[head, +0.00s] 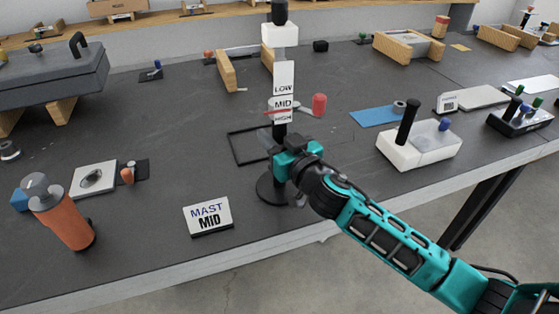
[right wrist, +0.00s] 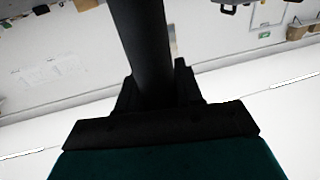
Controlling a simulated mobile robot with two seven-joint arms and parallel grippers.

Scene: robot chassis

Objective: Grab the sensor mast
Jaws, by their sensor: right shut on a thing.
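The sensor mast (head: 280,75) stands upright on the dark table on a round black base (head: 270,190). It has a white head with a black top and a white scale reading LOW, MID and HIGH, with a red pointer near MID. My right gripper (head: 281,150) is shut on the mast's black pole, below the scale and above the base. In the right wrist view the dark pole (right wrist: 143,45) runs up from between the fingers (right wrist: 158,95). A white sign (head: 208,216) reading MAST MID stands left of the base. My left gripper is not in view.
A red knob (head: 319,104) is just right of the mast. A black rectangular frame (head: 245,148) lies to its left. A white block with a black handle (head: 418,143) stands to the right. An orange cylinder (head: 64,220) is at the left. The table's front edge is close to the mast base.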

